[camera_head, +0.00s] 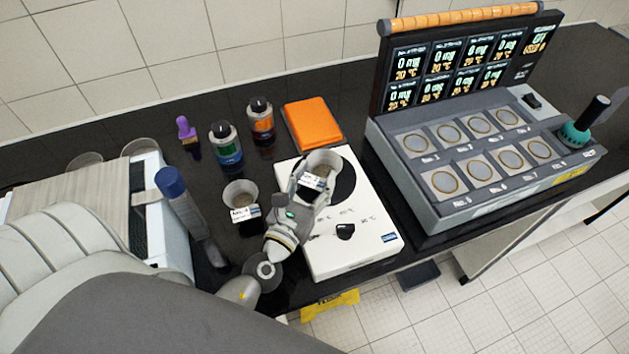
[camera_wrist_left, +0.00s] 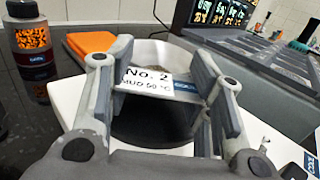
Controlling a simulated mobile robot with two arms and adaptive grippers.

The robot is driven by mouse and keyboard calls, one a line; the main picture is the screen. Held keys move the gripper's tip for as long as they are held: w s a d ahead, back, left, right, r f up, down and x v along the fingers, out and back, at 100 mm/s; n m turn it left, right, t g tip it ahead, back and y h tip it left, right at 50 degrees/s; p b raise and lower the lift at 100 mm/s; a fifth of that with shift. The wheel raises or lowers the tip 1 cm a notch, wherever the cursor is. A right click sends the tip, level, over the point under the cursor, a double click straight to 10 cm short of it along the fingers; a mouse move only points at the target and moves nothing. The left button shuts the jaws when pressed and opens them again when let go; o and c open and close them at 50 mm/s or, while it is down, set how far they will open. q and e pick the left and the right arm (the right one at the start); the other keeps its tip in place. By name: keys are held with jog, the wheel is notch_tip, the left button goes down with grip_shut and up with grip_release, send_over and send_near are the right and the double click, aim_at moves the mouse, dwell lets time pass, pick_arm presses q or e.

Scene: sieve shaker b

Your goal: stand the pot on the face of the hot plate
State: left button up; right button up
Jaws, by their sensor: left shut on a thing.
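The pot (camera_head: 325,158) is a small pale cup with a white label, reading "No. 2" in the left wrist view, where its pale rim (camera_wrist_left: 165,47) shows behind the label. My left gripper (camera_head: 312,182) is shut on the pot, with a finger on each side of it. The hot plate (camera_head: 360,240) is a white slab with a round black face (camera_head: 345,183) and a black knob at its front. The pot is over the left part of the black face, which also shows below it in the left wrist view (camera_wrist_left: 150,130). I cannot tell whether its base touches. My right gripper is not in view.
A second labelled pot (camera_head: 240,194) stands left of the hot plate. Bottles (camera_head: 225,145) and an orange block (camera_head: 312,124) stand behind. A grey device (camera_head: 480,165) with several round pads and a display panel stands close on the right.

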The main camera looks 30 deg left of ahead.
pick_arm(q)
jog(key=shift+s+d+f, duration=0.1)
jog(key=shift+s+f, duration=0.1)
jog(key=shift+f, duration=0.5)
jog(key=o, duration=1.2)
jog(key=shift+f, duration=0.15)
jog(key=shift+o, duration=0.2)
jog(key=shift+d, duration=0.1)
jog(key=shift+r+p, duration=0.3)
jog(key=shift+r, duration=0.05)
jog(key=shift+w+r+p, duration=0.1)
jog(key=shift+r+p, duration=0.3)
jog(key=shift+p, duration=0.05)
jog(key=shift+s+f+b, duration=0.55)
jog(key=shift+s+b, duration=0.15)
jog(key=shift+b, duration=0.1)
jog(key=s+b, duration=0.1)
jog(key=s, duration=0.2)
jog(key=s+b, duration=0.1)
jog(key=s, duration=0.2)
jog(key=s+b, duration=0.2)
jog(key=s, duration=0.1)
jog(key=shift+d+r, duration=0.15)
jog(key=shift+r, duration=0.2)
jog(key=shift+s+r, duration=0.3)
jog(key=shift+s, duration=0.4)
